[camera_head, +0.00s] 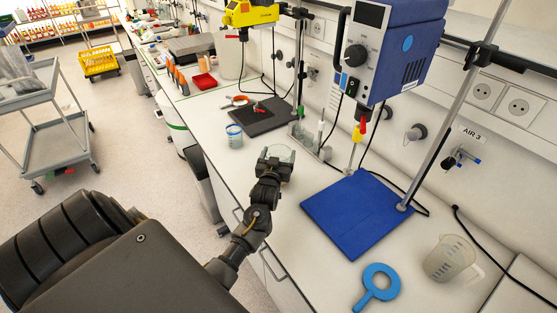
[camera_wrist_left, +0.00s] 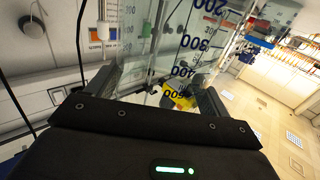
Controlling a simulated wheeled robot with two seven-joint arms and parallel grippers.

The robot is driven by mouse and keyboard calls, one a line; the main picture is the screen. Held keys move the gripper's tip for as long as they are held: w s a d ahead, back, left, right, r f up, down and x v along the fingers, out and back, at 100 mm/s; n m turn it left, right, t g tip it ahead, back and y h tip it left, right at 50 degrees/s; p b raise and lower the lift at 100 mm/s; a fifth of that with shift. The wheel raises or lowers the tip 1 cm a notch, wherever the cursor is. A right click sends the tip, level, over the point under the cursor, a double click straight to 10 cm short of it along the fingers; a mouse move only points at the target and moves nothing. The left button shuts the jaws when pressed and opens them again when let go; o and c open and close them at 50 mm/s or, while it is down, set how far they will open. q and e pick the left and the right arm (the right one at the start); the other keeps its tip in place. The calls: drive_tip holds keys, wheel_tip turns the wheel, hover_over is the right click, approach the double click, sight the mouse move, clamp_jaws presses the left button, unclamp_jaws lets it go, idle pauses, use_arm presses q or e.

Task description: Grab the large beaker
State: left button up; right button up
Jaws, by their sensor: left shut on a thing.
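The large beaker (camera_head: 283,152) is clear glass and stands at the front edge of the white bench in the head view, partly hidden by my left gripper (camera_head: 275,168). My right gripper is not in view.
A dark plate (camera_head: 262,117) and a red tray (camera_head: 203,81) lie farther back.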

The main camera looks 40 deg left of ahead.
use_arm(q)
drive_tip(key=s+d+r+b, duration=0.3)
drive_tip(key=s+r+b, duration=0.1)
drive_tip(key=s+r, duration=0.6)
drive_tip(key=shift+s+r, duration=0.3)
drive_tip(key=shift+s, duration=1.5)
drive_tip(key=shift+s, duration=0.1)
